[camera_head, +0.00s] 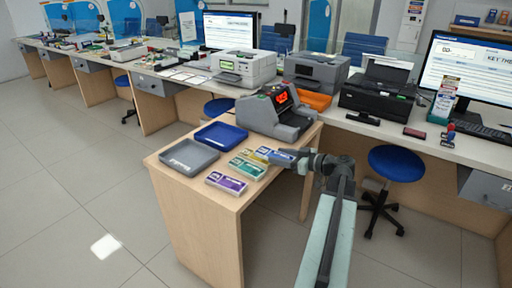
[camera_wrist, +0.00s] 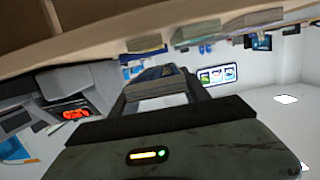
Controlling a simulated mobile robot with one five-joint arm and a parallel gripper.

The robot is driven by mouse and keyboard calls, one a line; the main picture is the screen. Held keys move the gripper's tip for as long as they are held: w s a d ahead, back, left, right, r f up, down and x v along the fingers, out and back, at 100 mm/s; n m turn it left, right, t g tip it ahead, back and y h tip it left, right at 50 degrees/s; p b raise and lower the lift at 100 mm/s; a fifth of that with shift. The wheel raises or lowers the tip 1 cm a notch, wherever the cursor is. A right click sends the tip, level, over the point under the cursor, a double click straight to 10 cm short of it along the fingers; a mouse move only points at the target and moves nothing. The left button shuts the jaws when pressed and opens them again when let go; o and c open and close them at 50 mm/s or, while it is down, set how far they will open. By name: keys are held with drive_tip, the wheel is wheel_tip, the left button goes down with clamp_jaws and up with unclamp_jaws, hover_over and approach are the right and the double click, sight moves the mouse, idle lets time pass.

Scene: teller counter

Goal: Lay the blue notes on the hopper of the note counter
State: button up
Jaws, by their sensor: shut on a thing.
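The blue notes (camera_head: 281,157) are a banded bundle held in my gripper (camera_head: 298,161), over the front right part of the small wooden table. In the wrist view the bundle (camera_wrist: 160,76) sits between the two dark fingers of my gripper (camera_wrist: 158,92). The note counter (camera_head: 278,112) is a grey machine with a red lit display, at the back of the same table, behind the held notes. It also shows, turned on its side, at the left of the wrist view (camera_wrist: 78,113). I cannot make out whether anything lies on its hopper.
Green notes (camera_head: 247,168), purple notes (camera_head: 226,183) and partly hidden yellow notes (camera_head: 263,152) lie near the held bundle. A blue tray (camera_head: 220,137) and a grey tray (camera_head: 189,158) stand to the left. Printers (camera_head: 244,68) line the long counter behind. A blue stool (camera_head: 396,163) stands at right.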

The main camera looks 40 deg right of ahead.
drive_tip(key=b, duration=0.1)
hover_over(276, 147)
drive_tip(key=s+a, duration=0.2)
drive_tip(key=shift+w+f, duration=0.2)
drive_tip(key=shift+f, duration=0.5)
wheel_tip(276, 147, down, 4)
drive_tip(key=b, duration=0.4)
drive_tip(key=shift+a, duration=0.1)
drive_tip(key=shift+r, duration=0.25)
drive_tip(key=shift+f, duration=0.25)
drive_tip(key=o, duration=1.5)
drive_tip(key=shift+r, duration=0.1)
